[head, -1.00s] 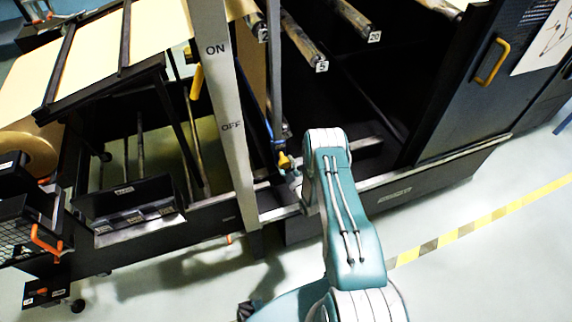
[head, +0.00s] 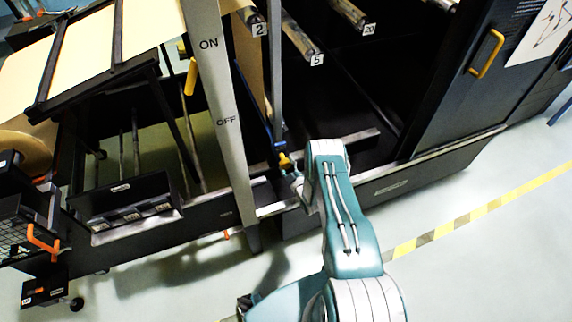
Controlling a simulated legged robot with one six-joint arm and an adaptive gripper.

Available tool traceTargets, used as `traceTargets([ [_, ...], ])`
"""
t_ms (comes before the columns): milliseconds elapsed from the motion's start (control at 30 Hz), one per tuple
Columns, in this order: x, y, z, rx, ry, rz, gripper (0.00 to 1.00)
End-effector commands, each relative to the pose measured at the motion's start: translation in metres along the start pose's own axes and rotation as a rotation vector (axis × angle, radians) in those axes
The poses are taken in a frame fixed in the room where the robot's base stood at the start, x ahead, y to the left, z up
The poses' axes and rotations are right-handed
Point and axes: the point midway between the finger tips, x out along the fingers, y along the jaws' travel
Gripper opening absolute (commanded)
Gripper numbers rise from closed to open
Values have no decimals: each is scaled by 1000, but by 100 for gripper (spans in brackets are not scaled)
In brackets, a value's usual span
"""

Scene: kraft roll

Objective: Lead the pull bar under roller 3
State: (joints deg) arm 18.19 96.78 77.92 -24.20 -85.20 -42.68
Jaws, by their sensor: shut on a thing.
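My gripper (head: 292,174) is small in the head view, at the left of my teal arm and partly hidden by it. It is shut on the yellow end of a thin dark-blue bar, which I take to be the pull bar (head: 267,124). The bar slants up and left, beside the grey upright and near the hanging kraft paper (head: 248,68). Rollers tagged 2 (head: 244,15), 5 (head: 298,38) and 20 (head: 347,12) show at the top. I see no tag reading 3, so I cannot tell which roller is roller 3.
A pale post marked ON and OFF (head: 218,95) stands left of the bar. A low front rail (head: 400,176) runs along the machine. A dark door with a yellow handle (head: 487,53) is at right. The floor in front, with a striped tape line (head: 470,218), is clear.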

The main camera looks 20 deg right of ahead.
Motion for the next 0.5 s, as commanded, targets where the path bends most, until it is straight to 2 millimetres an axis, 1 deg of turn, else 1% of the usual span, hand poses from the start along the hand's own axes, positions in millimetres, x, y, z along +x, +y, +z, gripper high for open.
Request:
traceTargets([
  [167, -1, 4, 7, 0, -3, 2, 5],
  [500, -4, 17, 30, 0, -3, 2, 5],
])
